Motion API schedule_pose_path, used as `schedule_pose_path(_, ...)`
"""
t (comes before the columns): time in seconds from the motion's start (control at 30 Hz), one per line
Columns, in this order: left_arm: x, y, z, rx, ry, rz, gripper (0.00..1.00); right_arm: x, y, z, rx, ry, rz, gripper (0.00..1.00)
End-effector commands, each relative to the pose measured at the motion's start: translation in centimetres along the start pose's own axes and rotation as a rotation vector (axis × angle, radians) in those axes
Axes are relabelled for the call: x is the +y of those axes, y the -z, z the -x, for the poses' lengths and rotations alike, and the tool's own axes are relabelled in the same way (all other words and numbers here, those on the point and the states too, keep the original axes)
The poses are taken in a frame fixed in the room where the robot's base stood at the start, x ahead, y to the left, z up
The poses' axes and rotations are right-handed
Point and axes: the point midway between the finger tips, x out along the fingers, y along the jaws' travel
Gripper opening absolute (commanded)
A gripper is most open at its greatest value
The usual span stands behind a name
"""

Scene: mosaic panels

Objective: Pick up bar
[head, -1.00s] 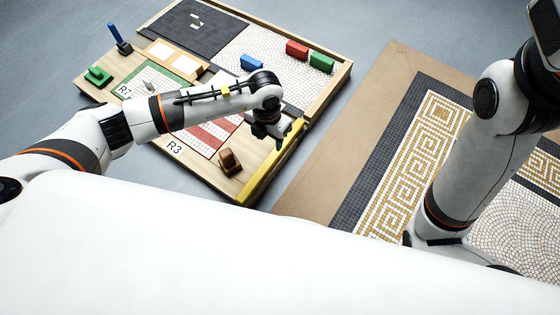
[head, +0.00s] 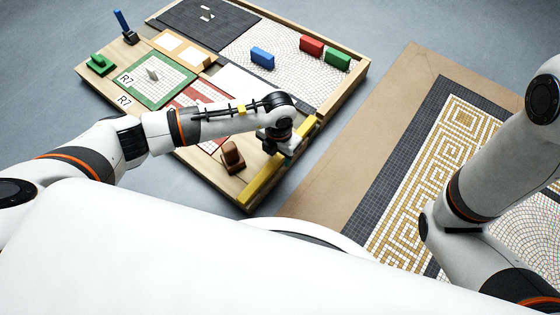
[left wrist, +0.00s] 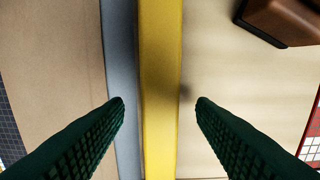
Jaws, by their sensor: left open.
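The yellow bar (head: 262,182) lies along the near right edge of the wooden board. In the left wrist view the bar (left wrist: 160,50) runs straight up the middle of the picture. My left gripper (head: 277,145) is over the middle of the bar and hides part of it. In the wrist view its two dark green, ribbed fingers (left wrist: 160,103) are open, one on each side of the bar, with a gap to it on both sides. How far the fingertips are above the board is hard to tell. My right arm is at the right; its gripper is out of view.
A brown block-like tool (head: 232,157) stands on the board (head: 215,178) close left of the bar. Blue (head: 262,58), red (head: 311,46) and green (head: 337,60) blocks stand farther back. A patterned mosaic floor panel (head: 440,165) lies to the right, past a grey floor strip.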

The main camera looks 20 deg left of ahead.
Motion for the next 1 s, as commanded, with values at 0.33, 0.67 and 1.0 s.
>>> schedule_pose_path(0.33,0.0,0.0,-0.9,0.001,0.000,0.000,0.44,0.1,-0.2,0.7,0.001,0.000,0.000,0.36)
schedule_pose_path(0.67,0.0,0.0,-0.8,0.001,-0.001,0.000,0.00,0.1,-0.2,0.7,0.001,0.000,0.000,0.36)
schedule_pose_path(1.0,0.0,0.1,0.3,0.002,0.000,0.000,0.00,-0.1,0.1,-0.2,0.001,0.000,0.000,0.36)
